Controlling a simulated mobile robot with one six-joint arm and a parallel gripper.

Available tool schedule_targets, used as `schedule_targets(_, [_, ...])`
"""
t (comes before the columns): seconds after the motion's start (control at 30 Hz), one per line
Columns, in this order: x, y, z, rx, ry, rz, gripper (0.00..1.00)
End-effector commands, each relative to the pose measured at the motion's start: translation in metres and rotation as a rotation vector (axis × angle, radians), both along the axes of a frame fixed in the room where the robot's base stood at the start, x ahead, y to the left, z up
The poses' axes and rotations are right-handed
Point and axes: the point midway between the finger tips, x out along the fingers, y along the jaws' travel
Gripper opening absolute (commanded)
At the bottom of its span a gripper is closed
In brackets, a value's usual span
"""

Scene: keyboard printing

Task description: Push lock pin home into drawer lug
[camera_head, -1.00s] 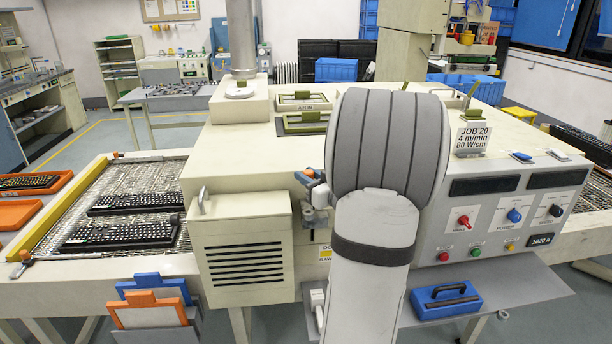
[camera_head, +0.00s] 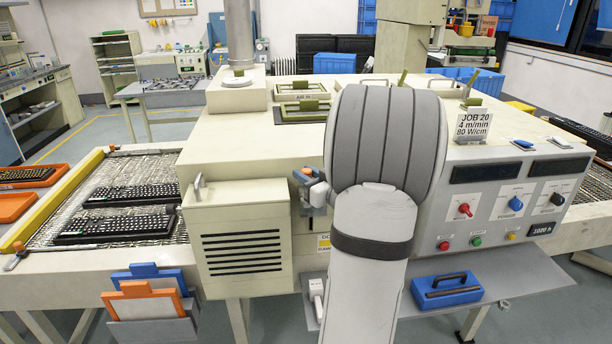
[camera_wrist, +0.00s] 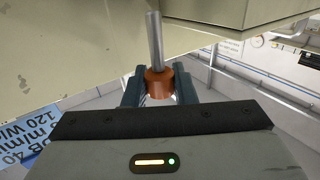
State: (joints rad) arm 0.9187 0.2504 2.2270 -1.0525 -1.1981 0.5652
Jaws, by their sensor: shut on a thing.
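The lock pin (camera_wrist: 155,45) shows in the wrist view as a grey metal shaft with a copper-orange collar (camera_wrist: 159,83). My gripper (camera_wrist: 160,85) is shut on the collar, with a dark finger on each side. The shaft points up and away from the fingers, before a cream machine surface. Its tip is near a cream edge; I cannot tell whether it touches or enters anything. In the head view the cream louvred drawer housing (camera_head: 240,215) is left of my arm. A small blue and orange fitting (camera_head: 303,176) shows between them. I cannot make out the lug.
A conveyor belt with keyboards (camera_head: 115,229) runs on the left. Blue and orange frames (camera_head: 150,298) hang at the front. A control panel (camera_head: 500,205) is right of my arm, above a shelf (camera_head: 510,282) with a blue case (camera_head: 446,291). A printed label (camera_wrist: 45,140) is at lower left in the wrist view.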

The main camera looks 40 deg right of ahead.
Motion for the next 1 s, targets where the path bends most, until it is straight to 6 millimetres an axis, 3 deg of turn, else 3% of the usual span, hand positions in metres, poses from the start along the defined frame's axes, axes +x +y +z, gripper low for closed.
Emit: schedule_targets(1.0, [0.0008, 0.0012, -0.0075, 0.0, 0.0, 0.003, 0.0])
